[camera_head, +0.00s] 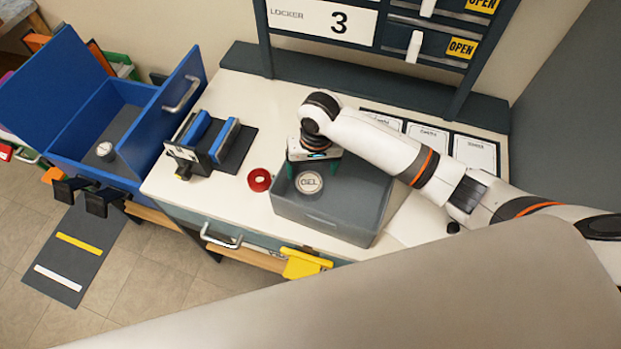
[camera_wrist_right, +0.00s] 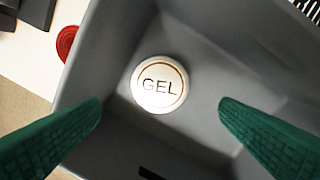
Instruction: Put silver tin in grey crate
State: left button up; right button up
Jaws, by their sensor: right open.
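The silver tin (camera_head: 309,182), a round lid marked GEL, lies inside the grey crate (camera_head: 325,218) on the worktop. In the right wrist view the tin (camera_wrist_right: 160,84) rests label up on the crate floor, near one wall. My right gripper (camera_head: 313,168) is over the far left part of the crate, pointing down. Its two green fingers stand wide apart on either side of the tin in the right wrist view, with a gap to it on both sides. Nothing is held. My left gripper does not show.
A stand with blue blocks (camera_head: 211,140) is farther left. A blue open box (camera_head: 75,140) holds another round lidded tin (camera_head: 105,151). Several cards (camera_head: 428,138) lie behind my right arm. A yellow item (camera_head: 305,263) hangs at the front edge.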

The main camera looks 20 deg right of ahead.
aim_at(313, 185)
notch_tip(313, 185, up, 3)
jog(key=shift+d+r, duration=0.1)
jog(key=shift+r, duration=0.1)
dwell(0.5)
